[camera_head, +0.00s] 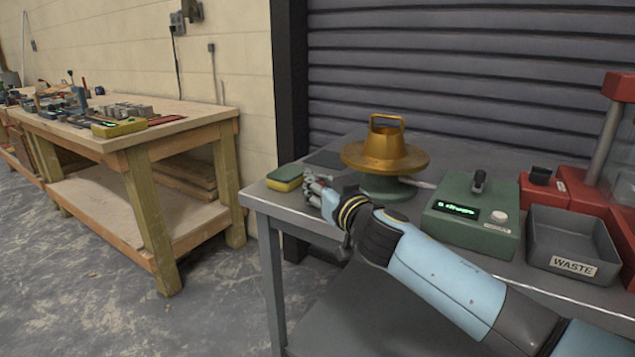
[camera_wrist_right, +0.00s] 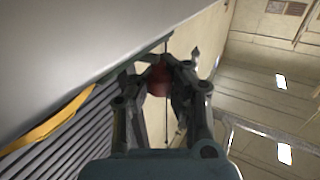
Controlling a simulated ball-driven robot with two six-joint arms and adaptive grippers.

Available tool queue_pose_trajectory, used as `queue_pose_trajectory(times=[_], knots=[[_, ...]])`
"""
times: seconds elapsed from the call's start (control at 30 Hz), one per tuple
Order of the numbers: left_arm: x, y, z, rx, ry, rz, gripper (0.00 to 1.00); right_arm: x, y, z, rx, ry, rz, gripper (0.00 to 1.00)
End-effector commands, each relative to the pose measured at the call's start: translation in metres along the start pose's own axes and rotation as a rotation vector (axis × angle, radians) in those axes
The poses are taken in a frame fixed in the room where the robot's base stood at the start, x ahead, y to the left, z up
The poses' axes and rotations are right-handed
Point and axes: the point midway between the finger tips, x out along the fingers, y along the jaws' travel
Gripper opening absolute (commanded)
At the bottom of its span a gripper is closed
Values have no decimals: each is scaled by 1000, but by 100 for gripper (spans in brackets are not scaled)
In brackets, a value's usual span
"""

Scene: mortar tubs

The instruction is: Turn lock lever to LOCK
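A brass dome with a loop handle and wide flange (camera_head: 385,152) sits on a round green base (camera_head: 385,188) on the grey bench. A pale lever-like bar (camera_head: 416,183) sticks out to the right of the base; I cannot read any LOCK mark. My right gripper (camera_head: 313,188) is at the bench's front left, just left of the base. In the wrist view its fingers (camera_wrist_right: 160,72) are partly closed around a dark red knob-like piece (camera_wrist_right: 158,80) and appear to touch it on both sides. The brass flange edge (camera_wrist_right: 50,122) shows there too. My left gripper is out of view.
A green box with a display (camera_head: 470,215), a grey WASTE bin (camera_head: 572,243) and red equipment (camera_head: 610,200) stand to the right. A wooden workbench (camera_head: 150,140) is at left, with open floor between.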

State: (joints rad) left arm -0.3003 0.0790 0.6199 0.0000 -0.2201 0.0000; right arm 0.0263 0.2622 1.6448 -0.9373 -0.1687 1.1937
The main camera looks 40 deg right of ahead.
Motion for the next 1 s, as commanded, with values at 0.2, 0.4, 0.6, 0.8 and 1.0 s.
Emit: queue_pose_trajectory(times=[0.2,0.4,0.6,0.8,1.0], knots=[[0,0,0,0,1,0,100,-1,-2,2,6,-1,-5,0],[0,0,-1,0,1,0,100,-1,-2,2,6,-1,-6,0],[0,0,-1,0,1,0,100,-1,-3,2,7,-2,-6,0],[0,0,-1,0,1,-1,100,-1,-2,2,5,-2,-4,29],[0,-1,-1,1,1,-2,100,0,-1,1,3,-1,-3,43]])
